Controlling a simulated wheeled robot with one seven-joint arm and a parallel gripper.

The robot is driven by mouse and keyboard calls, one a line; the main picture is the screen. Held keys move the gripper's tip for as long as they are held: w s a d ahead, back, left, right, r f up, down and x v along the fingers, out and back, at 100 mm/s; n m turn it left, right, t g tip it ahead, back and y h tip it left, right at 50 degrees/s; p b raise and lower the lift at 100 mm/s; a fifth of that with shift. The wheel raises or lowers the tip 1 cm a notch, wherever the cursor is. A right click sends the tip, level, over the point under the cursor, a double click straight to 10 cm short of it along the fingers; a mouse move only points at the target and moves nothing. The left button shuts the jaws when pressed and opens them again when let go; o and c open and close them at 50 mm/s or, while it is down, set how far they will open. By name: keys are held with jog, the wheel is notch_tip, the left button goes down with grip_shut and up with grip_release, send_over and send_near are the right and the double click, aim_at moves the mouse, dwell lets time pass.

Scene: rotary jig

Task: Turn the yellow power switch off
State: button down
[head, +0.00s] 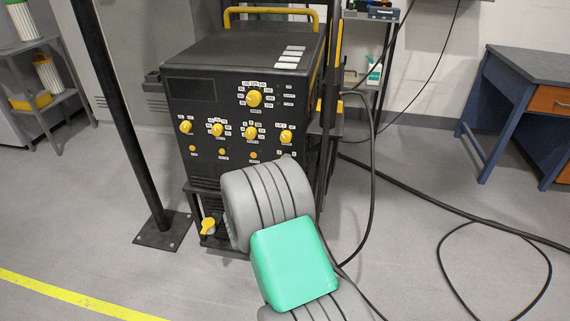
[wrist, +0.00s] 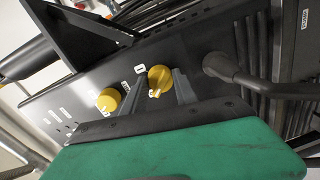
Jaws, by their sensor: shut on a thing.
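In the wrist view a yellow rotary switch (wrist: 160,78) with a white pointer mark sits on a dark panel, with small white labels on its left side. My gripper (wrist: 157,84) has its two grey fingers on either side of this switch and is shut on it. A second yellow knob (wrist: 108,101) sits to the left, outside the fingers. In the head view my grey and green arm hides the gripper and the held switch. A yellow knob (head: 208,226) shows low on the machine, left of my arm.
The black machine (head: 205,62) carries several yellow knobs on its upper front. A black cable plug (wrist: 218,66) sticks out just right of the held switch. A dark post (head: 125,120) stands at left. Cables (head: 440,205) lie on the floor at right.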

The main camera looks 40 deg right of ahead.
jog(key=shift+n, duration=0.4)
jog(key=c, duration=1)
grip_release()
jog(key=shift+o, duration=0.2)
jog(key=v, duration=0.7)
jog(key=shift+s+a+p, duration=0.2)
jog(key=shift+a+p, duration=0.15)
jog(key=shift+r, duration=0.15)
